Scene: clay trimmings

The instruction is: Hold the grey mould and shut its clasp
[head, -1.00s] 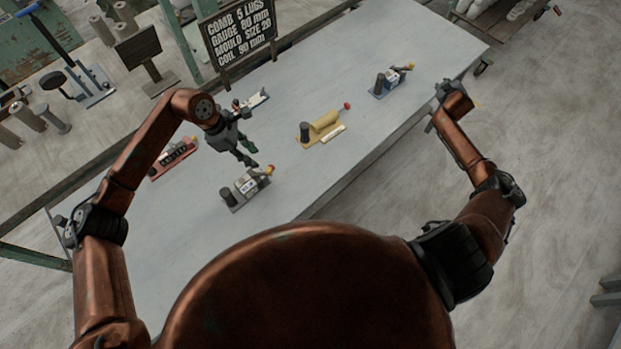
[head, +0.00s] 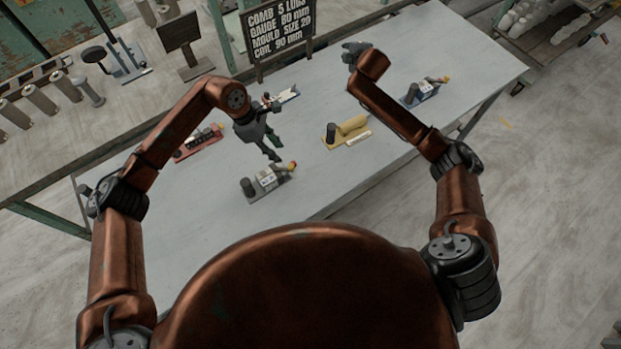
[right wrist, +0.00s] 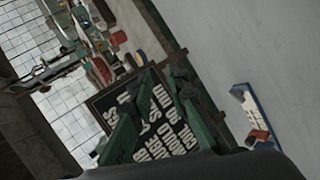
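The grey mould (head: 266,182) lies near the front edge of the table in the head view. It has a dark cylinder at its left end and a red and yellow tip at its right end. The state of its clasp is too small to tell. My left gripper (head: 276,149) hangs just above and behind the mould, with its fingers apart and nothing between them. My right gripper (head: 352,50) is raised over the back of the table, away from the mould. In the right wrist view its green fingers (right wrist: 155,90) are spread and empty.
A black sign (head: 277,30) stands at the back edge. The right front of the table is clear.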

